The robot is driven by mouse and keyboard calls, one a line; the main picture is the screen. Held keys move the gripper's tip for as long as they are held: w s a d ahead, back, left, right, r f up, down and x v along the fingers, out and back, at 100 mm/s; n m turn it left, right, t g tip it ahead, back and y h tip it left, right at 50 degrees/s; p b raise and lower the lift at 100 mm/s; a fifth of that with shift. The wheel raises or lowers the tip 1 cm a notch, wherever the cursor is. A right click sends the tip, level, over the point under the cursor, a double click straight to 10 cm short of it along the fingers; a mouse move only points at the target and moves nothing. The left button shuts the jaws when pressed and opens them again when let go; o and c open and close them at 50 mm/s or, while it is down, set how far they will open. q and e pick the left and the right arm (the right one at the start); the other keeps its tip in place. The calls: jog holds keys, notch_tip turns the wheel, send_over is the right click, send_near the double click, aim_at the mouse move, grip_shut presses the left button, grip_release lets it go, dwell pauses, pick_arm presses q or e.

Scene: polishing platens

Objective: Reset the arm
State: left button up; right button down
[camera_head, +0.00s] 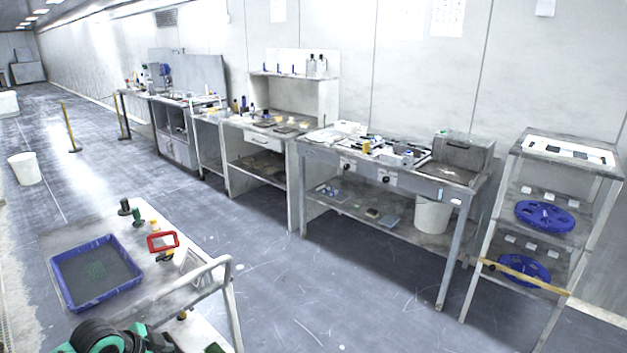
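Neither of my arms nor grippers shows in the head view, so I cannot see how they are posed or whether they hold anything. The nearest thing is a light cart (70,229) at the lower left. On it lies a blue tray (52,280) with a dark inside and a small green patch. A red-framed item (162,241) and small dark green pieces (137,217) stand by the tray. A green and black object (95,338) is cut off by the bottom edge; I cannot tell what it is.
A long workbench (318,153) with tools and boxes runs along the wall. A rack (571,138) with blue discs (545,216) stands at the right. A white bucket (25,169) and yellow posts (69,127) stand at the left. The floor (330,290) between cart and bench is clear.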

pick_arm(q)
jog(key=s+a+f+n+y, duration=0.1)
jog(key=a+f+n, duration=0.2)
jog(key=f, duration=0.9)
jog(key=s+a+f+n+y, duration=0.1)
jog(key=a+f+n+y, duration=0.15)
jog(key=f, duration=1.05)
jog(key=s+f+n, duration=0.2)
jog(key=s+f, duration=0.4)
jog(key=f, duration=0.4)
jog(key=s+d+f+n+g, duration=0.1)
jog(key=s+d+f, duration=0.1)
jog(key=s+f, duration=0.7)
jog(key=s+d+f+g, duration=0.2)
jog(key=s+f, duration=0.4)
jog(key=s, duration=0.6)
jog(key=s+d+f+g, duration=0.1)
jog(key=s+d+f, duration=0.2)
jog(key=s, duration=0.6)
jog(key=s+d+f, duration=0.3)
jog(key=s+d, duration=0.2)
jog(key=s, duration=0.5)
jog(key=shift+f+n+g, duration=0.2)
jog(key=shift+n+g, duration=0.15)
jog(key=shift+g, duration=0.05)
jog(key=shift+s, duration=0.1)
